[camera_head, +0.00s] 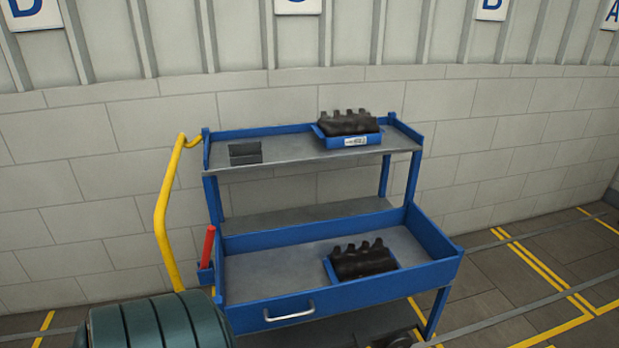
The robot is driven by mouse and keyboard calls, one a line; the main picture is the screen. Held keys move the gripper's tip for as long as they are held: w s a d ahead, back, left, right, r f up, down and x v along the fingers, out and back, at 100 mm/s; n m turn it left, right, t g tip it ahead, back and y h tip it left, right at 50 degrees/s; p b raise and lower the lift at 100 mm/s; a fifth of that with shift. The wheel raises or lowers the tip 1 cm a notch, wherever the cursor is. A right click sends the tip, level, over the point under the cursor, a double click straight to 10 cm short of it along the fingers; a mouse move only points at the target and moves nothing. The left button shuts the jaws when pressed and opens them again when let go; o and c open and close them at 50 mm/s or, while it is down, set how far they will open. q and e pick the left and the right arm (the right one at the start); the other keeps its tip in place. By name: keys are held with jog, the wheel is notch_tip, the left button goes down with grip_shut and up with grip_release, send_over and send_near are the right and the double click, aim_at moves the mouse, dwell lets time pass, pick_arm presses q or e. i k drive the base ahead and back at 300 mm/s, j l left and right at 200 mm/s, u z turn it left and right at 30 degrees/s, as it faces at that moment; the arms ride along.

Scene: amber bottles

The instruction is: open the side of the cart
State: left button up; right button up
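A blue-framed metal cart (430,240) stands in front of the wall. Its lower tray has a blue front side panel (345,298) that stands upright, level with the tray's other walls. A light metal handle (289,312) is fixed on that panel. A yellow push bar (162,215) rises at the cart's left end. Neither of my grippers can be made out in the picture, and nothing touches the handle.
Blue bins of dark bottles stand on the top shelf (322,136) and in the lower tray (335,278). A red stick (208,246) stands at the cart's left. A ribbed dark teal object (155,322) fills the lower left. Floor at right is clear.

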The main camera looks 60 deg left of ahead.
aim_at(253, 316)
jog(key=k+u, duration=0.1)
jog(key=u, duration=1.25)
jog(key=j+z, duration=0.15)
